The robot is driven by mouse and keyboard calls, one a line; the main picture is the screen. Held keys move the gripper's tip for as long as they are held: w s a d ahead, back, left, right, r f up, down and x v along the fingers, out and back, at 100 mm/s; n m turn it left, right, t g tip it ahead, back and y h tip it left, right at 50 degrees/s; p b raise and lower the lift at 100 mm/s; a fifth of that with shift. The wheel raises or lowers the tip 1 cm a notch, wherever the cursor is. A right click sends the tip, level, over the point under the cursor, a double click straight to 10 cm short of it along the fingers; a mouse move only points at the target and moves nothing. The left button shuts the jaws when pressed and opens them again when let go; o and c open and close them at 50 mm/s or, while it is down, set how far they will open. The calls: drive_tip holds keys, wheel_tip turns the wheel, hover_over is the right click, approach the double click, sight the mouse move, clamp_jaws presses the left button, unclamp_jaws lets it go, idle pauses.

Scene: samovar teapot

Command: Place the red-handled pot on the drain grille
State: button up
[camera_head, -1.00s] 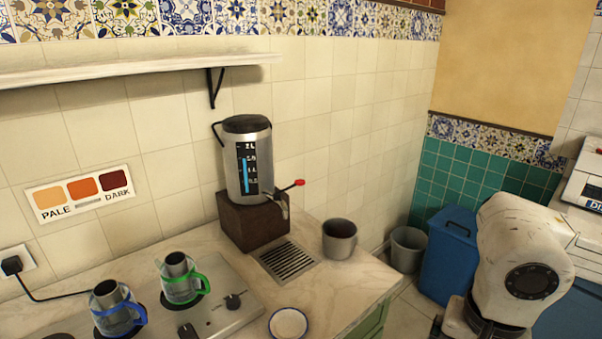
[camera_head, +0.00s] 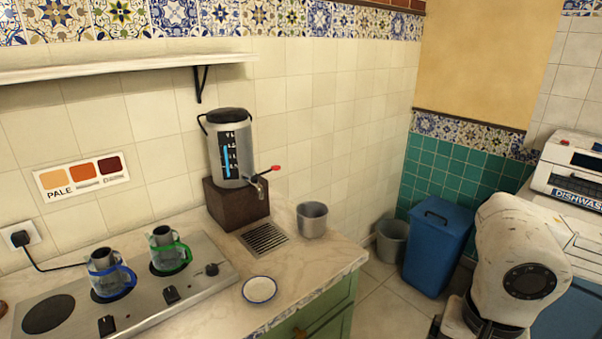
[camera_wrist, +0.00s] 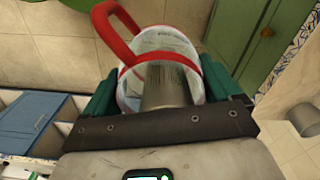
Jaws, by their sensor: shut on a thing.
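The red-handled pot (camera_wrist: 190,47) shows in the wrist view, clear-walled with a red handle, a red band and a grey metal cylinder in its middle. My gripper (camera_wrist: 160,88) is shut on it, with green fingers on both sides. It is held above the floor in front of green cabinet doors. The pot and gripper are not in the head view. The drain grille (camera_head: 265,238) is set in the counter in front of the samovar (camera_head: 231,150), and nothing stands on it. The samovar's red-tipped tap reaches out to the right above it.
A metal cup (camera_head: 312,221) stands right of the grille, and a white saucer (camera_head: 260,289) lies in front. The blue-handled pot (camera_head: 108,272) and green-handled pot (camera_head: 168,250) stand on the stove (camera_head: 205,285). A blue bin (camera_head: 438,246) and grey bucket (camera_head: 391,240) stand on the floor.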

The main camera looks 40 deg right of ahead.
drive_tip(key=shift+w+a+f+n, duration=0.2)
drive_tip(key=shift+w+f+n, duration=0.05)
drive_tip(key=shift+w, duration=0.35)
drive_tip(key=shift+w+a+f+n, duration=0.15)
drive_tip(key=shift+w+f+n, duration=0.1)
drive_tip(key=shift+w, duration=0.35)
drive_tip(key=w+a+f+n, duration=0.75)
drive_tip(key=w+f, duration=0.25)
drive_tip(key=w, duration=0.2)
drive_tip(key=w+a+f+n, duration=0.6)
drive_tip(key=w+a+f, duration=0.2)
drive_tip(key=w+f, duration=0.25)
drive_tip(key=s+f, duration=0.3)
drive_tip(key=f, duration=0.2)
drive_tip(key=shift+s+a, duration=0.15)
drive_tip(key=shift+s, duration=0.1)
drive_tip(key=shift+f, duration=0.1)
